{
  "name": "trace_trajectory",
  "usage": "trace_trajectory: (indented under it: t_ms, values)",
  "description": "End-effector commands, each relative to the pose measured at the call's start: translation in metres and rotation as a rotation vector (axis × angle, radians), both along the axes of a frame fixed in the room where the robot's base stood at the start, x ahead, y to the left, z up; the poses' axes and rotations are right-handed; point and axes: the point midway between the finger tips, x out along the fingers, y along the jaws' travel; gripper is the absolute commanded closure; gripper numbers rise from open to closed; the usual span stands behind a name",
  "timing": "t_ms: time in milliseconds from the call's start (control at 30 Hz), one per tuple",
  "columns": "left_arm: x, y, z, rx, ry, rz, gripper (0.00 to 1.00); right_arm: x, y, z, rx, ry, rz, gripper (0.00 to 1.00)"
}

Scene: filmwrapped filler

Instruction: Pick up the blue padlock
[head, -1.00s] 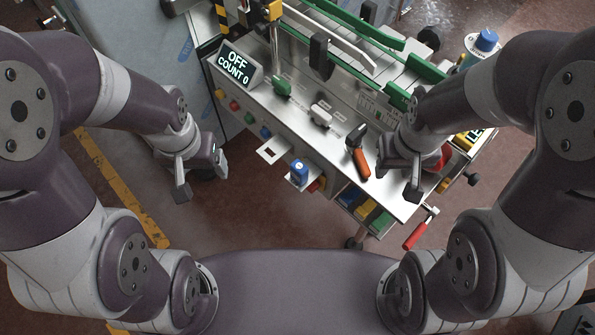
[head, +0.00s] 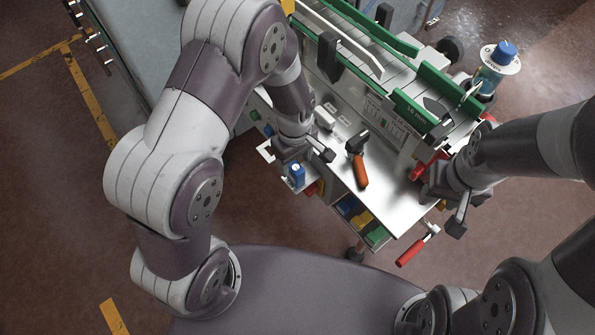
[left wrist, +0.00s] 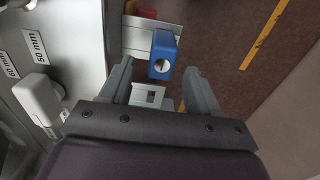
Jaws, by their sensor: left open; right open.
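The blue padlock (head: 297,175) sits at a small white bracket on the front side of the machine, below the metal tabletop. In the left wrist view the padlock (left wrist: 163,54) shows its blue body and a round silver face with a slot. My left gripper (head: 306,164) is open just above and beside it. In the left wrist view the padlock appears between and slightly beyond the fingertips (left wrist: 158,68), and no contact is visible. My right gripper (head: 442,209) is open and empty at the right end of the machine.
A white block (head: 324,118) stands behind my left gripper. A red-handled crank (head: 412,252) sticks out at the front right. Coloured bins (head: 357,216) hang below the tabletop. Green rails (head: 413,108) run along the machine.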

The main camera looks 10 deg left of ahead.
Motion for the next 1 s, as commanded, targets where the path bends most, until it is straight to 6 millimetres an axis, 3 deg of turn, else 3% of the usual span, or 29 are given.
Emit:
trace_trajectory:
  t_ms: [300,533,567,733,1000]
  values:
    - [-0.004,-0.003,-0.049,0.000,0.001,-0.001,0.38,0.000,0.000,0.014,0.000,0.000,0.000,0.56]
    - [-0.004,-0.003,-0.053,0.000,0.000,-0.001,0.38,0.000,0.000,0.013,0.000,0.000,0.000,0.56]
    - [-0.004,-0.003,-0.053,0.000,0.000,-0.001,0.45,0.000,0.000,0.013,0.000,0.000,0.000,0.56]
    - [-0.004,-0.003,-0.053,0.000,0.000,-0.001,0.99,0.000,0.000,0.013,0.000,0.000,0.000,0.56]
    - [-0.003,-0.003,-0.052,0.000,-0.001,-0.001,0.99,0.000,0.000,0.013,0.000,0.000,0.000,0.56]
